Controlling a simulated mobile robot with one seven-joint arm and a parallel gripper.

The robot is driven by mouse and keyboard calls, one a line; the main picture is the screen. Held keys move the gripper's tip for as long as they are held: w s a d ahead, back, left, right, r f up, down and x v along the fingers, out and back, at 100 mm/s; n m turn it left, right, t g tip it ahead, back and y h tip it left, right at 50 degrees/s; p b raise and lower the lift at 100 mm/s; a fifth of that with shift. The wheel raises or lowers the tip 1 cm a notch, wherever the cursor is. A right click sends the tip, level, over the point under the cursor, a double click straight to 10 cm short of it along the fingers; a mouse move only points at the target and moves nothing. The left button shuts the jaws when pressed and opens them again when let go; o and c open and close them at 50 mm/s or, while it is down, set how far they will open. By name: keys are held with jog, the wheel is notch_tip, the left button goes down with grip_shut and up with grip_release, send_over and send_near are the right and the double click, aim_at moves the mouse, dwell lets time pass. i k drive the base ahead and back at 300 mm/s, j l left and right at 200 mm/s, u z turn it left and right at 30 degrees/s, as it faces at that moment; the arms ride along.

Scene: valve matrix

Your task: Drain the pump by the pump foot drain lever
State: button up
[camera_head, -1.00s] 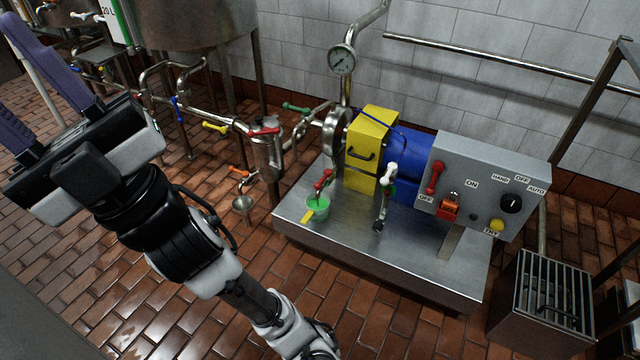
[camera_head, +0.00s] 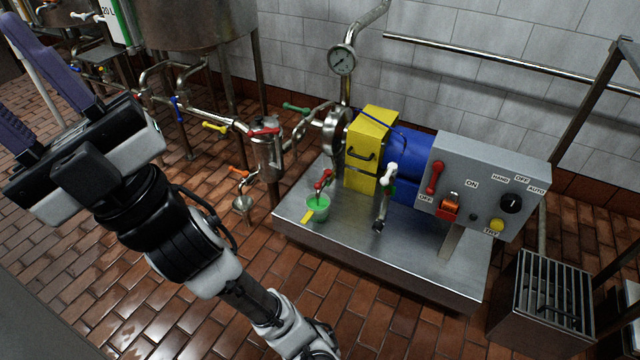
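A small red lever (camera_head: 323,180) sits on a short outlet at the pump's foot, at the front left of the steel plinth (camera_head: 400,262). A green cup (camera_head: 317,208) with a yellow strip stands under it. The round pump head (camera_head: 337,128) is behind, joined to a yellow guard (camera_head: 372,142) and a blue motor (camera_head: 408,160). My gripper (camera_head: 16,78) is at the upper left, far from the lever, with its two purple fingers apart and nothing seen between them. The fingertips are partly cut off by the picture's edge.
A control box (camera_head: 485,185) with a red lever, switch and knob stands on the plinth's right. A white-handled lever (camera_head: 389,176) is in front of the motor. Pipes with yellow, green and red valves lie left. A grated box (camera_head: 548,295) stands right. Tiled floor in front is partly clear.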

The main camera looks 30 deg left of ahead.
aim_at(322, 181)
jog(key=i+j, duration=0.9)
